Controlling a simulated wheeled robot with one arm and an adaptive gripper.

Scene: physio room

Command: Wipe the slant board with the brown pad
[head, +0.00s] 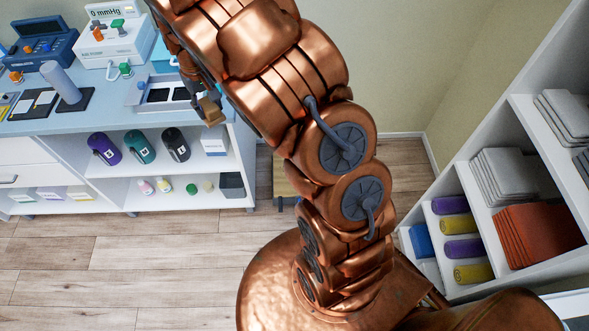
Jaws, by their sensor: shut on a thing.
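My gripper (205,97) is at the right end of the counter, partly hidden behind my copper arm. It is shut on a small brown pad (211,111), which hangs at its tip near the counter's front right corner. I cannot tell whether the pad touches anything. A light wooden piece (283,178) stands on the floor right of the counter, mostly covered by my arm. It may be the slant board, but too little of it shows to be sure.
The counter (60,127) bears a white tray (150,96), a grey cylinder (60,82) and devices. A white shelf unit (520,130) with folded towels and rolls stands at right. The floor (130,265) at lower left is clear.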

